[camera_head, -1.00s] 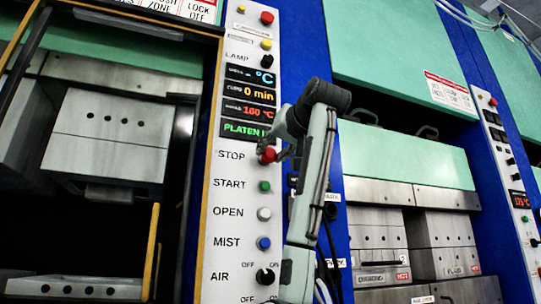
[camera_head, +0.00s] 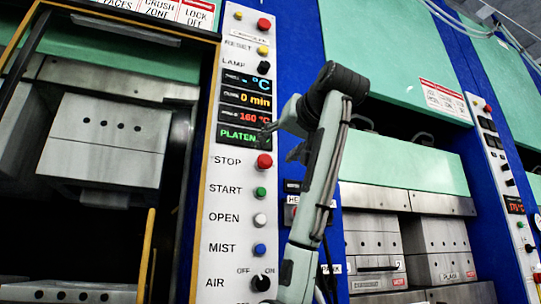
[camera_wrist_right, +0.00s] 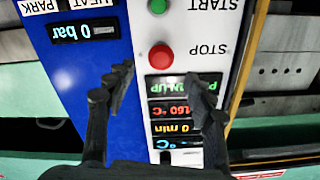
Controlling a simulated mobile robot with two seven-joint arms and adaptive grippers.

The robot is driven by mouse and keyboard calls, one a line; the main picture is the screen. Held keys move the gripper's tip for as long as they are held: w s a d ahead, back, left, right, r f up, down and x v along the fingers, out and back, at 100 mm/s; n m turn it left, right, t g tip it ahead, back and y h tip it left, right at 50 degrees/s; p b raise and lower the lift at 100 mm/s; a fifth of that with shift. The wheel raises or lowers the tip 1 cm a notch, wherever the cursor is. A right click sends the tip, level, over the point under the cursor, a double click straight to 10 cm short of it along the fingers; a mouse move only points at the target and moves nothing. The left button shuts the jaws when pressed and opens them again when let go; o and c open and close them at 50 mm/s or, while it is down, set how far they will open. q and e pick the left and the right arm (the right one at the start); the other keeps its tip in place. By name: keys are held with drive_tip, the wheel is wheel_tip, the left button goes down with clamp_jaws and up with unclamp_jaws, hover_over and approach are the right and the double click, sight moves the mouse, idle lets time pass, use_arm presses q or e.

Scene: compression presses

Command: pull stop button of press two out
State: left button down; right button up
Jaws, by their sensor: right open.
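The red stop button (camera_head: 264,161) sits beside the STOP label on the white control panel (camera_head: 232,205) of the near press. It also shows in the right wrist view (camera_wrist_right: 160,56), where the panel appears upside down. I cannot tell whether it is pushed in or out. My right gripper (camera_head: 270,128) is just above the button in the head view, near the green PLATEN display. In the right wrist view its two dark fingers (camera_wrist_right: 161,82) are spread with nothing between them, and the button lies just beyond the fingertips. My left gripper is not in view.
A green START button (camera_head: 261,192), a white OPEN button (camera_head: 260,220) and a blue MIST button (camera_head: 259,249) sit below. Another red button (camera_head: 264,25) is at the panel's top. The open press (camera_head: 105,150) lies left, and another press (camera_head: 405,170) right.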

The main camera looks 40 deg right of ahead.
drive_tip(key=v, duration=0.6)
drive_tip(key=shift+s, duration=0.35)
